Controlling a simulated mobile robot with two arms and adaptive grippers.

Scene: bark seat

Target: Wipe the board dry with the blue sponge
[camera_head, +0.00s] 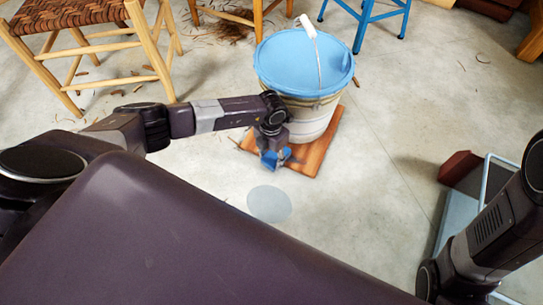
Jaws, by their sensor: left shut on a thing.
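My left gripper (273,151) reaches in from the left and points down over the front edge of the wooden board (314,157). It is shut on the blue sponge (270,160), which is small and partly hidden between the fingers. The sponge is at or just above the board; I cannot tell if it touches. The reddish-brown board lies on the floor, partly covered by a bucket. My right arm shows at the lower right, but its gripper is out of view.
The bucket (308,112) with a blue lid (303,62) and a white handle stands on the board. A pale round patch (269,204) lies on the floor in front. A woven-seat stool (72,15) stands at left, a blue stool (366,22) behind. A light-blue-edged tray (455,215) is at right.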

